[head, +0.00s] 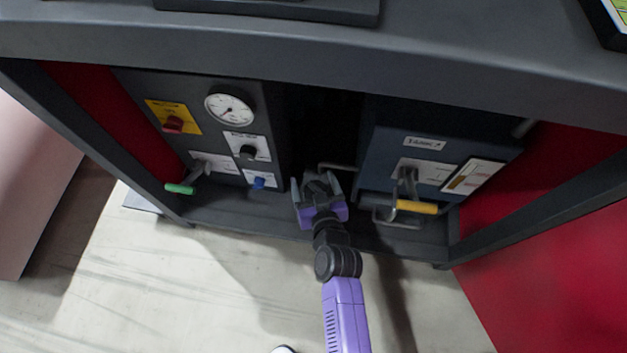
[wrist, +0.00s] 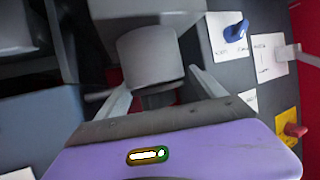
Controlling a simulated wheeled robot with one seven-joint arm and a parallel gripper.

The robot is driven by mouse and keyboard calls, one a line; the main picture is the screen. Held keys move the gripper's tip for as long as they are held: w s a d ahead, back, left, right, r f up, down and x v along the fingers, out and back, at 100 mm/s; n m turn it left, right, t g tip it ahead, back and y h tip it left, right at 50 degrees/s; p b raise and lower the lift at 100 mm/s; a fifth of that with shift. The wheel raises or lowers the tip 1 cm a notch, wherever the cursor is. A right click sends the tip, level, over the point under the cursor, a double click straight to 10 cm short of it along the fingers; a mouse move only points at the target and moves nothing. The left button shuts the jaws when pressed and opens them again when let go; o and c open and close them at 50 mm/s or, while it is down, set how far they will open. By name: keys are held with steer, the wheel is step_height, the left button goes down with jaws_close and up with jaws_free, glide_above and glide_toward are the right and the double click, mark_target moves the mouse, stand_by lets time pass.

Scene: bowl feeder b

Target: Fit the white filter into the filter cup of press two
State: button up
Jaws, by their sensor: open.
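My gripper (head: 318,184) is open in the gap between the two machine panels, in the middle of the head view. In the wrist view a grey cylinder (wrist: 150,58) with a darker, narrower part below it shows between and beyond the open fingers. I cannot tell whether it is the filter cup, or whether the fingers touch it. I cannot make out the white filter in either view. No marking naming press two is readable.
The left panel has a gauge (head: 229,109), a red knob (head: 173,124), a blue knob (head: 259,183) and a green-handled lever (head: 180,188). The blue right panel (head: 385,150) has a yellow-handled lever (head: 416,207). The dark cabinet top (head: 300,55) overhangs both. The floor in front is open.

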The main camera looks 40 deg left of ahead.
steer(key=p+v, duration=0.1)
steer(key=v, duration=0.6)
steer(key=shift+s+d+r+p, duration=0.1)
steer(key=shift+s+d+p, duration=0.15)
steer(key=shift+p, duration=0.15)
stand_by(0.4)
steer(key=shift+w+r+m, duration=0.15)
steer(key=shift+w+m, duration=0.05)
steer(key=shift+m, duration=0.1)
steer(key=s+d+r+m+t+h, duration=0.2)
steer(key=d+r+m+t, duration=0.2)
steer(key=d+r, duration=0.5)
steer(key=s+d+r+m+t+h, duration=0.1)
steer(key=d+r+m+t+h, duration=0.3)
steer(key=d, duration=0.8)
steer(key=s+d+r+m+g+h+p, duration=0.1)
steer(key=s+d+r+h, duration=0.3)
steer(key=s+d, duration=0.5)
steer(key=s+d+r+m+h+p, duration=0.1)
steer(key=s+d+r, duration=0.6)
steer(key=s+d, duration=0.2)
step_height(320, 180, up, 37)
steer(key=p, duration=3.7)
steer(key=shift+w+p, duration=0.35)
steer(key=shift+w, duration=0.1)
